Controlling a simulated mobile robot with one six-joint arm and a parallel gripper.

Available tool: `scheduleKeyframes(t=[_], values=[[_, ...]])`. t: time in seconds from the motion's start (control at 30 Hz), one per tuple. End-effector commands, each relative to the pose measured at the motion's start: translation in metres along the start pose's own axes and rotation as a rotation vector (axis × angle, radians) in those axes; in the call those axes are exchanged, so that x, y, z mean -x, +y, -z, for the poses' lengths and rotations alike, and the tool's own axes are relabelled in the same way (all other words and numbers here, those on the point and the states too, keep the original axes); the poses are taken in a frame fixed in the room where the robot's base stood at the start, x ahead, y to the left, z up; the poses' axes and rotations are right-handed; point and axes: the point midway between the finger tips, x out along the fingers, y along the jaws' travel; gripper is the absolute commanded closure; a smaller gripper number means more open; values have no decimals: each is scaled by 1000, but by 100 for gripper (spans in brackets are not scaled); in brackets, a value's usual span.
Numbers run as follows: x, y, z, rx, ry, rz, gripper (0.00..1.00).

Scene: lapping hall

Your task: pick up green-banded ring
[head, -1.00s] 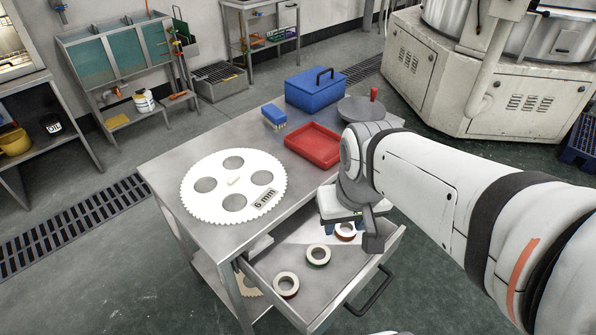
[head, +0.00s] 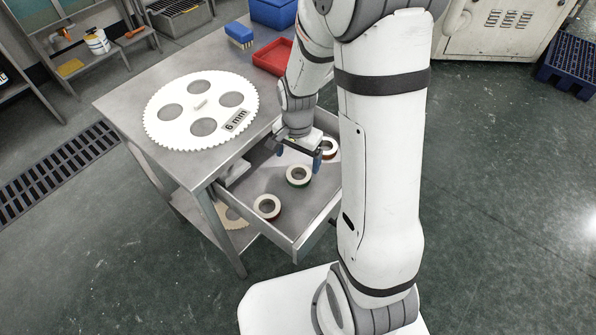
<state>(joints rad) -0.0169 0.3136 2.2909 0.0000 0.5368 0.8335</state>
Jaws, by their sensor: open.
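The green-banded ring (head: 298,183) lies flat in the open drawer (head: 262,236), the middle one of three pale rings, with a green edge showing at its lower side. My gripper (head: 298,161) is open and points down over the drawer. Its two blue fingertips are spread apart, just above and behind the green-banded ring in the picture. The jaws look empty. Whether the fingertips are at the ring's height I cannot tell. A red-banded ring (head: 267,215) lies nearer the drawer front, and an orange-brown-banded ring (head: 330,156) lies further back, partly hidden by my arm.
The steel bench (head: 120,100) carries a large white toothed disc (head: 203,108) marked 6 mm, a red tray (head: 268,58), a blue brush (head: 238,34) and a blue box (head: 272,12). My arm covers the drawer's right side.

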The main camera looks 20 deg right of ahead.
Motion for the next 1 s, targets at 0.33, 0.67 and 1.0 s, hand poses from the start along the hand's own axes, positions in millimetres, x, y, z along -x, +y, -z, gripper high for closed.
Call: scheduleKeyframes(t=[0.33, 0.67, 1.0], values=[[-45, 1, 3, -1, -3, -3, 11], [-73, 0, 5, 2, 0, 0, 11], [-72, 0, 4, 3, 0, 0, 26]])
